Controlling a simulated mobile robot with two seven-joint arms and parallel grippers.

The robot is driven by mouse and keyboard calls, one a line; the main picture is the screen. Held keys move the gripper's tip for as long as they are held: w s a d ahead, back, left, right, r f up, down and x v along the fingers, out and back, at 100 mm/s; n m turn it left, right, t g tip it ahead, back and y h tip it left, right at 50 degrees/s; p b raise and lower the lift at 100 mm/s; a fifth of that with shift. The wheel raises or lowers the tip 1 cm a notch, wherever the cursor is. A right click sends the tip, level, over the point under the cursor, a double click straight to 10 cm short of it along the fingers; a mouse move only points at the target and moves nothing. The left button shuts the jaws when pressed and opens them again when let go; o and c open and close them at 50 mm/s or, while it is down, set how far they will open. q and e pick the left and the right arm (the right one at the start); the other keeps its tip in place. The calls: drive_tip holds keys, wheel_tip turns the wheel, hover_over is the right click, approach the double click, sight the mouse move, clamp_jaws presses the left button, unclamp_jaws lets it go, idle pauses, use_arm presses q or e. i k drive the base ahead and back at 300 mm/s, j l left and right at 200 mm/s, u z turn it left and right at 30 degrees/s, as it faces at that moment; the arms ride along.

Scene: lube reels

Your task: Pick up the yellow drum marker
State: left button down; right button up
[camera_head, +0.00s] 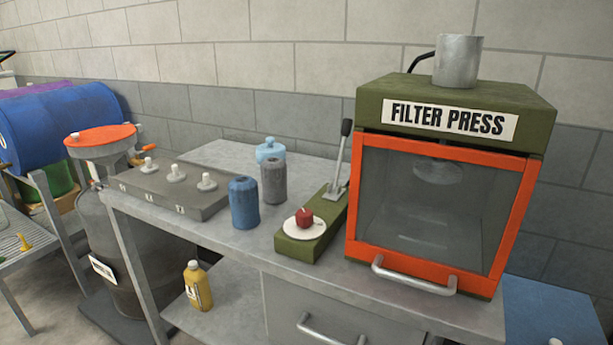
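A small yellow piece (25,242), pawn-like in shape, stands on a light grey rack surface at the far left; it looks like the yellow drum marker, but it is too small to be sure. A yellow bottle (197,286) with a pale label and a light cap stands upright on the lower shelf of the workbench. Neither of my grippers shows in this view.
The grey workbench (255,232) carries a green filter press (560,105), a grey box (170,195), a blue canister (244,203), a grey canister (273,181) and a lever stand (296,246).

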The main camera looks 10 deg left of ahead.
sight(26, 247)
drive_tip(key=u, duration=1.4)
